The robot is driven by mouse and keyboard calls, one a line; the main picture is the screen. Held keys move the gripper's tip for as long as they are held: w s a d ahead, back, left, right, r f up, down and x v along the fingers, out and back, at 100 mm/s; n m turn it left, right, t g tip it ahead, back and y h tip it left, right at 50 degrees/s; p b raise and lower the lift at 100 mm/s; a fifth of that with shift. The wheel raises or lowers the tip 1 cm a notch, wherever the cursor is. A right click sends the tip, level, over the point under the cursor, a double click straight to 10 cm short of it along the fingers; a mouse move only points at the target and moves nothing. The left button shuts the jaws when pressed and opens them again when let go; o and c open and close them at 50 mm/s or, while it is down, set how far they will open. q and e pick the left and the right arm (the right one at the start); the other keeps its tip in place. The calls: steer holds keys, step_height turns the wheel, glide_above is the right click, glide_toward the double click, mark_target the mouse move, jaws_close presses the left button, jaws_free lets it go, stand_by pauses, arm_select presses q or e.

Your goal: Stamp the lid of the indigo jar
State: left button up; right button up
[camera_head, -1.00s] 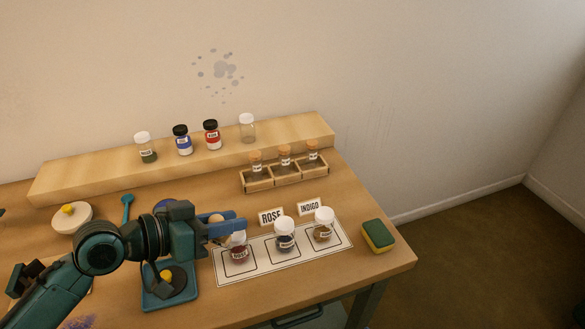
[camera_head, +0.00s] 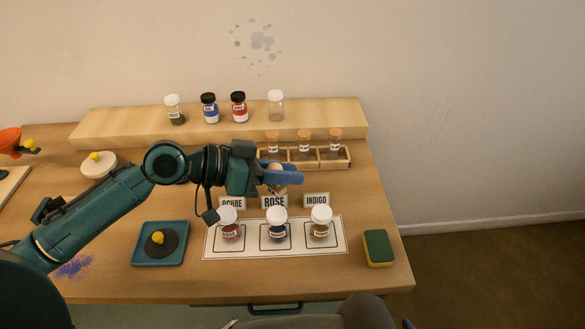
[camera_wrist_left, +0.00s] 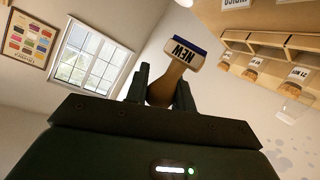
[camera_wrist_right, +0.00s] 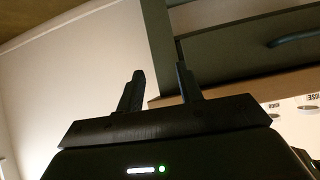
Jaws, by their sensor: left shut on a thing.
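My left gripper (camera_head: 290,176) is shut on the wooden handle of a stamp (camera_wrist_left: 183,52). The stamp's blue-edged face reads NEW in the left wrist view. In the head view the gripper is above the card signs, behind the jars. Three white-lidded jars stand on a white mat (camera_head: 212,252): a red-filled jar (camera_head: 229,232), a dark blue-filled jar (camera_head: 277,234) in the middle, and a brown-filled jar (camera_head: 320,230). Their labels are too small to read surely. The INDIGO sign (camera_head: 316,199) stands behind the brown-filled jar. My right gripper (camera_wrist_right: 160,72) is open and empty.
A ROSE sign (camera_head: 274,201) and an OCHRE sign (camera_head: 232,203) stand behind the mat. A blue tray (camera_head: 140,256) with a dark round pad (camera_head: 159,251) is at left. A sponge (camera_head: 378,247) lies right. A rack (camera_head: 345,162) holds corked vials; several jars stand on the shelf (camera_head: 330,115).

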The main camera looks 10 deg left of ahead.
mark_target(283, 192)
arm_select(q)
steer(key=shift+a+f+b, duration=0.1)
steer(key=shift+f+b, duration=0.4)
steer(key=shift+f, duration=0.2)
step_height(283, 192, down, 4)
steer(key=b, duration=0.3)
steer(key=shift+r, duration=0.2)
steer(key=shift+f+b, duration=0.3)
steer(key=shift+f, duration=0.1)
arm_select(e)
steer(key=shift+w+a+f+n+t+y, duration=0.15)
steer(key=shift+a+f+y, duration=0.1)
steer(key=shift+a, duration=0.25)
steer(key=shift+s+a+f+n+t+y, duration=0.15)
steer(key=shift+a+f, duration=0.1)
steer(key=shift+a, duration=0.2)
steer(key=shift+w, duration=0.2)
arm_select(q)
steer(key=shift+f+b, duration=0.4)
steer(key=shift+f, duration=0.1)
arm_select(e)
steer(key=shift+d+f, duration=0.1)
steer(key=shift+f, duration=0.35)
arm_select(q)
steer(key=shift+s+f, duration=0.1)
steer(key=shift+f, duration=0.05)
